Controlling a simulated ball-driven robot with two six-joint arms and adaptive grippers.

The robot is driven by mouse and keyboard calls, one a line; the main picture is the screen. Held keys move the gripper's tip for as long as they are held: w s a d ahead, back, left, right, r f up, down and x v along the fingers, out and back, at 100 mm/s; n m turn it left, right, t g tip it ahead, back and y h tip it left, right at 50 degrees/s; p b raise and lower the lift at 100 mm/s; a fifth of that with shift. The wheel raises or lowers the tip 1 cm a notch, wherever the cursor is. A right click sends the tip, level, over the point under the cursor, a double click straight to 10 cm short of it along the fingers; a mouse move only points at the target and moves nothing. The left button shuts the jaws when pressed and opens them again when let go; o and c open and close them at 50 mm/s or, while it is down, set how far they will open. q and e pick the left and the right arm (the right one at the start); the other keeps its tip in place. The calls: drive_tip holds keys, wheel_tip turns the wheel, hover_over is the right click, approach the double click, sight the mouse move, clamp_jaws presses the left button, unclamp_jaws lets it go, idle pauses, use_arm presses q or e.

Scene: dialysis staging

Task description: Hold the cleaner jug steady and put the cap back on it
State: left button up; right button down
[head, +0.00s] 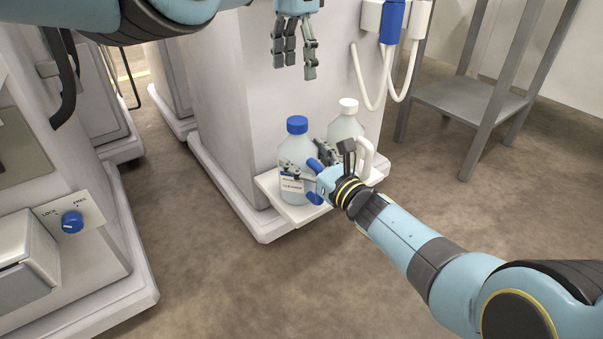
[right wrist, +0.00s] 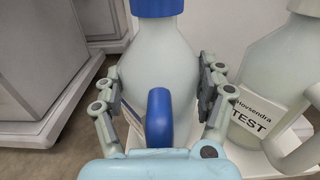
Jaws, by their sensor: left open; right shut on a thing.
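The cleaner jug (head: 292,151) is a pale, translucent bottle with a label and a blue handle, upright on a small white shelf (head: 318,213). A blue cap (head: 297,125) sits on its neck; I cannot tell how tightly. In the right wrist view the jug (right wrist: 158,62) fills the middle, with the lower part of the cap (right wrist: 157,7) at the top edge. My right gripper (head: 308,166) is shut on the jug's body, one finger on each side of the handle. My left gripper (head: 294,58) is open and empty, above the jug and apart from it.
A second jug (head: 345,127) with a white cap stands close at the right on the same shelf; its label (right wrist: 246,116) reads TEST. A machine cabinet (head: 232,100) rises behind. White hoses (head: 358,80) hang at the right. Floor in front is clear.

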unclamp_jaws()
idle(0.3)
drive_tip(key=v, duration=1.2)
